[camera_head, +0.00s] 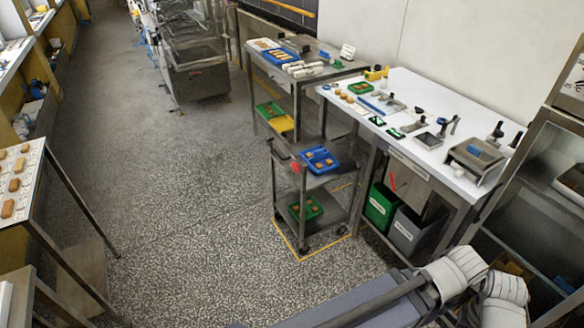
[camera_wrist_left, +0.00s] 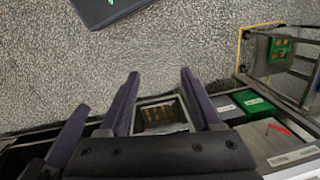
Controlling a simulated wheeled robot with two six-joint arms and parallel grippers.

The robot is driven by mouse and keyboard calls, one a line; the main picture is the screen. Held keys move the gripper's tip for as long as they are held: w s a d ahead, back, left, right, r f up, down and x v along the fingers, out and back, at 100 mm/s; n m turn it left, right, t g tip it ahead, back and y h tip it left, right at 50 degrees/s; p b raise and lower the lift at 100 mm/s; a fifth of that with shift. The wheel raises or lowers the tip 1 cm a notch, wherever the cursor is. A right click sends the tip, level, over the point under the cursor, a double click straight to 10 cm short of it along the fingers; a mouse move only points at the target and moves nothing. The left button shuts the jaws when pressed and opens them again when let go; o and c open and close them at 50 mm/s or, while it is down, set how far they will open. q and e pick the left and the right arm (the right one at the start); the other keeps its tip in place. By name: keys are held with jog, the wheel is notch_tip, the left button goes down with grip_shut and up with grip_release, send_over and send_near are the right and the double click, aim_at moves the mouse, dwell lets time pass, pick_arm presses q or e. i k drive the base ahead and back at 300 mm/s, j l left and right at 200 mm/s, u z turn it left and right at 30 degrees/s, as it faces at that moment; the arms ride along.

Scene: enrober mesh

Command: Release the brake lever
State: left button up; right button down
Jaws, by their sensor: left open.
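A grey cart (camera_head: 272,160) with two shelves stands left of the white-topped table. A small red part (camera_head: 294,167) sits at its near upper edge; it may be the brake lever, but it is too small to be sure. The cart's lower part also shows at the right of the left wrist view (camera_wrist_left: 245,72). My left gripper (camera_wrist_left: 160,74) is open and empty in the left wrist view, its fingers over the floor and well apart from the cart. I cannot make out either gripper in the head view.
Under the white-topped table (camera_head: 440,150) stand a green bin (camera_head: 381,205) and a grey bin (camera_head: 408,230). The cart carries a blue tray (camera_head: 320,159) and a green tray (camera_head: 306,207). The speckled floor (camera_head: 190,190) left of the cart is clear.

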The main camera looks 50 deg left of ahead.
aim_at(296, 167)
jog(key=u, duration=1.7)
